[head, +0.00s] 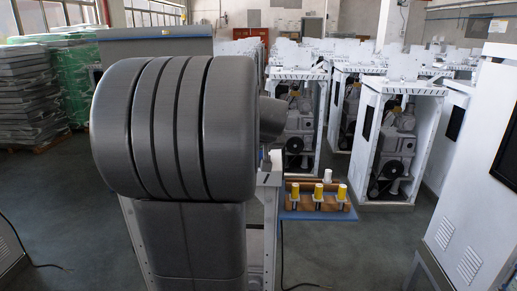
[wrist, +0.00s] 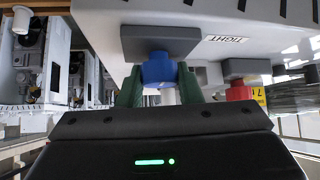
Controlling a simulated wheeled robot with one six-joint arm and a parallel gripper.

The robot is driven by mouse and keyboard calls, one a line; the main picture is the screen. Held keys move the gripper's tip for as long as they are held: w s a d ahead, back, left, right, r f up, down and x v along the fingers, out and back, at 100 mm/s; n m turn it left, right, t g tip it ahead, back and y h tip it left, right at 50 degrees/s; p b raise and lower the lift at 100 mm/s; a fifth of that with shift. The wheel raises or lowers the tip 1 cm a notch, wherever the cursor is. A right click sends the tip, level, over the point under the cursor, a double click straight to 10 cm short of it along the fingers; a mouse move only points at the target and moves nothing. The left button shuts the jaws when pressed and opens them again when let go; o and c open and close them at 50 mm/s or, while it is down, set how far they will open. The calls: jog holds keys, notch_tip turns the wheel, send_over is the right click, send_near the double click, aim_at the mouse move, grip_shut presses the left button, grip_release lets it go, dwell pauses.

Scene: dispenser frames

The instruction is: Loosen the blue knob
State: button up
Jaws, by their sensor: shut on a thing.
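The blue knob (wrist: 158,71) shows in the middle of the wrist view, against a dark grey block (wrist: 158,42) on a pale surface. My gripper (wrist: 159,84) has its two green fingers on either side of the knob and is shut on it. The fingers hide the knob's sides. In the head view my grey arm fills the left middle and hides the knob and my gripper.
A red knob (wrist: 239,90) with a yellow tag (wrist: 258,96) is right of the blue knob. A printed label (wrist: 226,38) lies between them. In the head view, a blue shelf (head: 318,214) holds yellow-topped parts. White dispenser frames (head: 390,140) stand behind, with floor between.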

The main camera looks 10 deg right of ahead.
dwell(0.3)
jog(key=o, duration=1)
jog(key=shift+s+r, duration=0.1)
jog(key=b+v, duration=0.1)
jog(key=v, duration=1.2)
jog(key=shift+s+r, duration=0.2)
jog(key=shift+f, duration=0.1)
jog(key=p+x, duration=0.1)
jog(key=x, duration=1.2)
jog(key=shift+w+f, duration=0.15)
jog(key=shift+w, duration=0.1)
jog(key=shift+w+f, duration=0.1)
jog(key=shift+w, duration=0.05)
